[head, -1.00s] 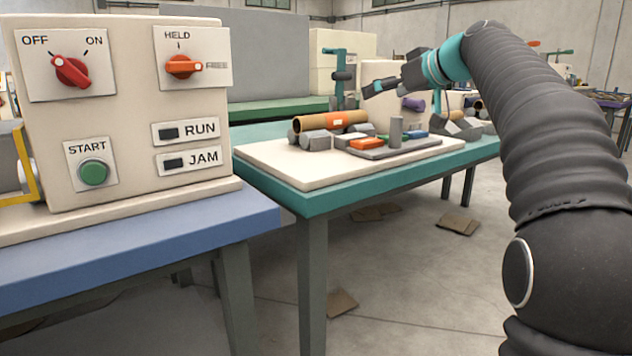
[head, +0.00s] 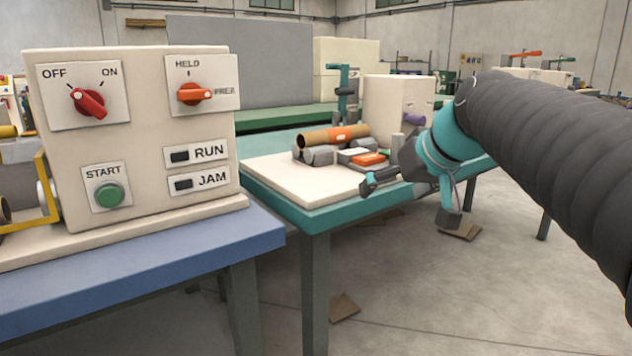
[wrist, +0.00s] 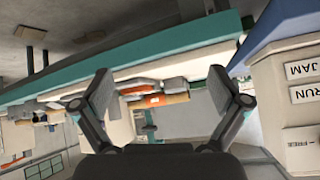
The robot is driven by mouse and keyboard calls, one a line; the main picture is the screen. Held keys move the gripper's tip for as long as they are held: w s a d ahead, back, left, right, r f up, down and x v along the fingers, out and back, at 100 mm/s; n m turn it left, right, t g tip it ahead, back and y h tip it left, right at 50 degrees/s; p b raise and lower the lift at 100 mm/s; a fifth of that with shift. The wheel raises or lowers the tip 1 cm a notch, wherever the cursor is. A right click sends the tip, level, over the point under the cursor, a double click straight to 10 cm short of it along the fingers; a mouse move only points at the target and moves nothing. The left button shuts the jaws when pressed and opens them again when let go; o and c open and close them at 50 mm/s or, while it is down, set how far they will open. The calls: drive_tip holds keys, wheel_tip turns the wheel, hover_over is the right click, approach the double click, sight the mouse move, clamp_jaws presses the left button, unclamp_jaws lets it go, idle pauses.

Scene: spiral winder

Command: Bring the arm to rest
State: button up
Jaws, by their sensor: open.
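My gripper (head: 408,202) is open and empty. In the head view it hangs in front of the teal table's front edge, pointing down and left. In the wrist view its two fingers (wrist: 160,92) are spread wide with nothing between them; the table edge and parts show beyond. My arm reaches in from the right side of the head view, bent down at the wrist.
A control box (head: 140,140) stands on the blue bench (head: 150,255) at left. The teal table (head: 318,220) bears a white board (head: 290,180), a brown tube (head: 318,139) with an orange band, and an orange block (head: 370,159). Open floor lies at lower right.

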drive_tip(key=s+d+f+m+g+h+p, duration=0.2)
drive_tip(key=s+f+h+p, duration=0.1)
drive_tip(key=s+f, duration=1.4)
drive_tip(key=s+p, duration=0.1)
drive_tip(key=s, duration=0.4)
drive_tip(key=shift+d+f+m+g+h, duration=0.3)
drive_tip(key=shift+d+f+h, duration=0.1)
